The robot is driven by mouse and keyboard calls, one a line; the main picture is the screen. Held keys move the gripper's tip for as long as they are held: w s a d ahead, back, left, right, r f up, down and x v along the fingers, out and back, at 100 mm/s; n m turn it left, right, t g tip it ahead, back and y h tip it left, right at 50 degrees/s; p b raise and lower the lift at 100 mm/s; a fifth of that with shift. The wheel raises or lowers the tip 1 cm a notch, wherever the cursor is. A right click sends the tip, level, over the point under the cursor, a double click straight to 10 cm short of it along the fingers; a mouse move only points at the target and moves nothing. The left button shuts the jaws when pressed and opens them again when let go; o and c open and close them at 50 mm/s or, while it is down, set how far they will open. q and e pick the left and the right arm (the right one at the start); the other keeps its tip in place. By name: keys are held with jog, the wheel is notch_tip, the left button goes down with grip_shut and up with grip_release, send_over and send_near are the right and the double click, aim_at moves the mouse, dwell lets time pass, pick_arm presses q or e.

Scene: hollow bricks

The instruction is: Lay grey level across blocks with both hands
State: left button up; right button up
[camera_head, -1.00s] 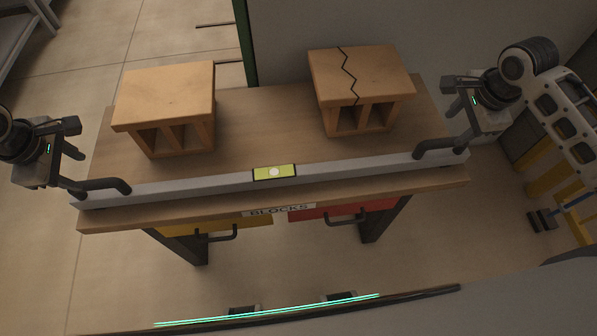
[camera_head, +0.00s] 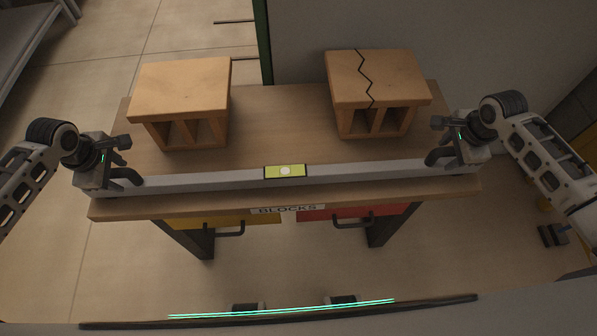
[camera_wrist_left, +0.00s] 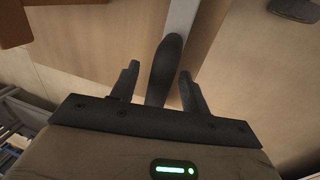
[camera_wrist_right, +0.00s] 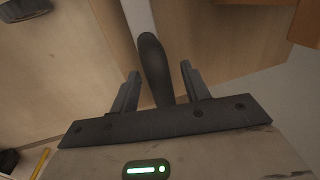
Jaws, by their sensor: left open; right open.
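The long grey level (camera_head: 220,180) lies along the front edge of the wooden table, with a yellow-green vial (camera_head: 285,171) at its middle and a dark handle at each end. My left gripper (camera_head: 120,160) is open at the left handle (camera_wrist_left: 166,62), which stands between its fingers in the left wrist view. My right gripper (camera_head: 443,140) is open at the right handle (camera_wrist_right: 152,58), which lies between its fingers in the right wrist view. Two hollow orange-brown blocks stand behind the level: a left block (camera_head: 180,88) and a right block (camera_head: 400,75) with a black zigzag line.
The table (camera_head: 280,120) is bare between the two blocks. Below its front edge are a BLOCKS label (camera_head: 288,209), a yellow drawer (camera_head: 262,218) and a red drawer (camera_head: 340,211), with dark pulls. A grey wall (camera_head: 350,25) rises behind the table.

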pick_arm(q)
grip_shut()
pick_arm(e)
grip_shut()
dwell(0.9)
